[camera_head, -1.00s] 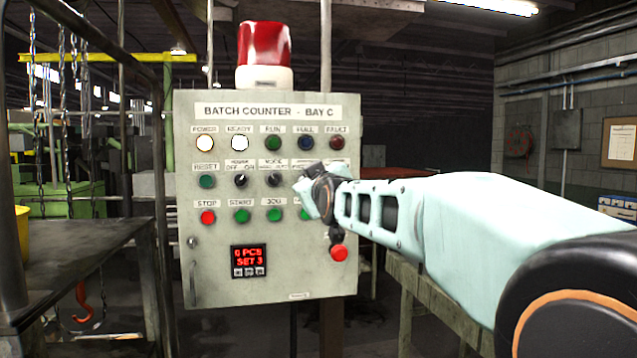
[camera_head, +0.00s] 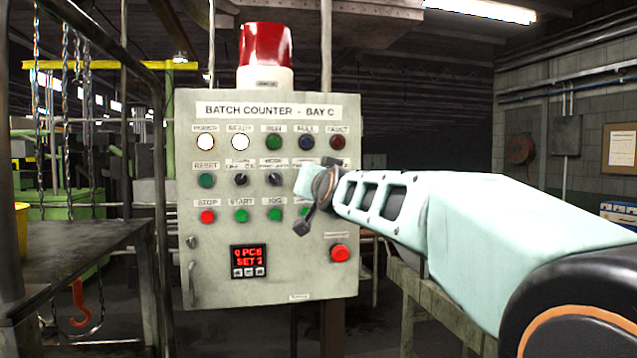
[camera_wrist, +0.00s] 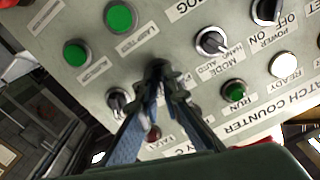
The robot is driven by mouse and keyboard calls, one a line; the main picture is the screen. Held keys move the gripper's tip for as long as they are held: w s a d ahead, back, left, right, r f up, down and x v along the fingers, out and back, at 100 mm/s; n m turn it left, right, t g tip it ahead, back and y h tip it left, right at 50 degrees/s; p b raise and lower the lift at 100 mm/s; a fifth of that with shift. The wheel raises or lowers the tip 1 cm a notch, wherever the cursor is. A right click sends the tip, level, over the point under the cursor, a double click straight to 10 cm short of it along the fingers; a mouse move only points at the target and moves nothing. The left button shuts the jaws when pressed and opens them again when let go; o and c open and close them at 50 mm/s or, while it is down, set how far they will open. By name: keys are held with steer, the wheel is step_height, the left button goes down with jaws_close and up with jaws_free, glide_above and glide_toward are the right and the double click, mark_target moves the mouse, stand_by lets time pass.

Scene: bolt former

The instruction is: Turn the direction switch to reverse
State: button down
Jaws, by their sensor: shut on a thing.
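The grey control box (camera_head: 215,275) labelled "BATCH COUNTER - BAY C" faces me. My gripper (camera_wrist: 160,76) is at its second row of controls, closed around a dark knob just past the mode switch (camera_wrist: 212,41). The fingers hide most of this knob, its pointer and its label, so I cannot read its setting or confirm the word "direction". Another black selector switch (camera_wrist: 116,100) sits on the other side of the fingertips, apart from them. In the head view my wrist covers this part of the panel.
Green buttons (camera_wrist: 120,16) lie close beside the fingers, with lit and unlit lamps (camera_wrist: 235,91) on the other side. A red emergency button (camera_head: 339,252) stands below my wrist. A metal table (camera_head: 70,260) is on the left.

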mark_target(305, 156)
steer(key=shift+m, duration=1.2)
steer(key=c, duration=2.1)
jaws_free()
steer(key=shift+r, duration=0.15)
steer(key=shift+a+r, duration=0.15)
steer(key=shift+r, duration=4.75)
